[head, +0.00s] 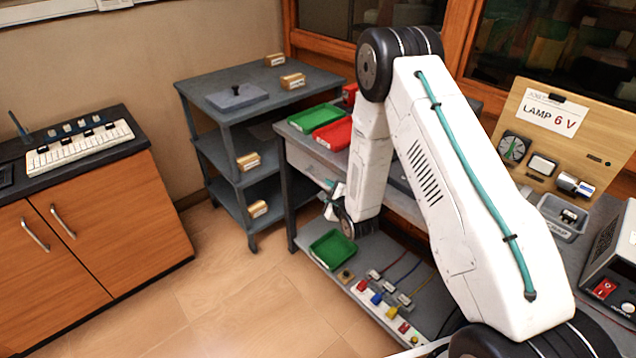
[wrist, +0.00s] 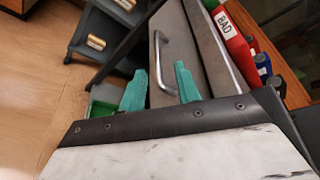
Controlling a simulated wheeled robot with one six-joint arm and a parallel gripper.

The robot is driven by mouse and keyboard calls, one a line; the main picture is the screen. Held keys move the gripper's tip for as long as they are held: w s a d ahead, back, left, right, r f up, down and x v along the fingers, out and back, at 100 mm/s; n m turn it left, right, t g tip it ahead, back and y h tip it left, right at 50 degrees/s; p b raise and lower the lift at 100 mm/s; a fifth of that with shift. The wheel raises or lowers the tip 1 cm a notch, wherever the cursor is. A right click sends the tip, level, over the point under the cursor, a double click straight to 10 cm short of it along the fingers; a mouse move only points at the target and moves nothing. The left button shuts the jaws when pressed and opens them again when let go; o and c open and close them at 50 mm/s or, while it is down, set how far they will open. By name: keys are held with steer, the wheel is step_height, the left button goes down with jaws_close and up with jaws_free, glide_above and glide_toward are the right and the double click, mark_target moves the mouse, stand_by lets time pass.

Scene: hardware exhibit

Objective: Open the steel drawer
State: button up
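The steel drawer (head: 313,163) is a plain grey front under the top of the grey workbench, and it looks shut. In the wrist view the drawer front (wrist: 197,72) carries a metal bar handle (wrist: 158,53). My gripper (head: 333,200) is in front of the drawer in the head view, partly hidden by my arm. In the wrist view my gripper (wrist: 160,70) has its two teal fingers apart. The near end of the handle shows between them, close to the right finger. I cannot tell whether they touch.
A green tray (head: 315,117) and a red tray (head: 334,133) sit on the workbench top. A green bin (head: 333,249) and coloured parts lie on its lower shelf. A grey shelf unit (head: 212,97) stands behind, left. Floor (head: 225,290) left of the bench is clear.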

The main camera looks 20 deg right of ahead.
mark_target(318, 181)
steer(key=x, duration=0.7)
steer(key=shift+w+a+f, duration=0.1)
steer(key=shift+w+f, duration=0.2)
jaws_close()
